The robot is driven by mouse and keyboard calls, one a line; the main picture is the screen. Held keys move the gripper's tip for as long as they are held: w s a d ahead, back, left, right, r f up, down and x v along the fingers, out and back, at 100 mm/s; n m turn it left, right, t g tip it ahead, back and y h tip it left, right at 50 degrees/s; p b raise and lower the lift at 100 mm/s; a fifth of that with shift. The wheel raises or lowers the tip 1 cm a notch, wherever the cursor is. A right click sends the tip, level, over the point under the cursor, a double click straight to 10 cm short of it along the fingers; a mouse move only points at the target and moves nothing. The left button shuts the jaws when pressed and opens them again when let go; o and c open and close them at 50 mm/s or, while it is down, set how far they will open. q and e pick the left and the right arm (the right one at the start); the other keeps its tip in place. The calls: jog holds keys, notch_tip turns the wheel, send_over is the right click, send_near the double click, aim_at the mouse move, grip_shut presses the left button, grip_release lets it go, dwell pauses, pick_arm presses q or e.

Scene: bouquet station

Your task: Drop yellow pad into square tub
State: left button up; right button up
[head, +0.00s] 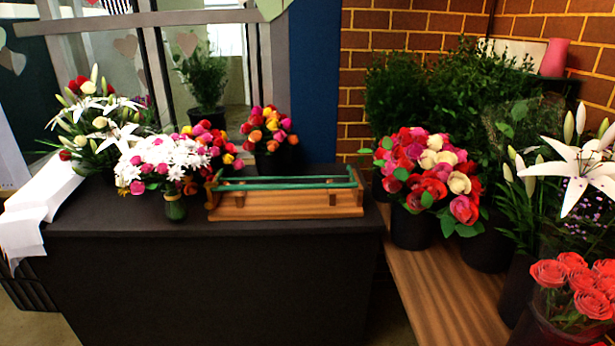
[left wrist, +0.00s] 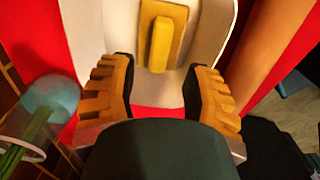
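In the left wrist view a yellow pad (left wrist: 161,45), a narrow raised block on a wider flat yellow base, lies on a cream surface with curved edges (left wrist: 91,22). I cannot tell whether this cream thing is the square tub. My left gripper (left wrist: 161,62) has its two ribbed fingers wide apart, with nothing held between them. The pad lies ahead of it, between the fingertips in the picture; the distance is unclear. The head view shows neither gripper, and I can make out no yellow pad or square tub there.
In the head view a wooden crate with green bars (head: 285,205) stands on a dark counter (head: 200,270) beside vases of flowers. A wooden bench (head: 435,290) at right holds dark flower buckets. In the wrist view red surrounds the cream thing; a bluish round thing (left wrist: 50,95) is at left.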

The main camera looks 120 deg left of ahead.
pick_arm(q)
notch_tip(320, 180, up, 12)
dwell(0.5)
dwell(0.5)
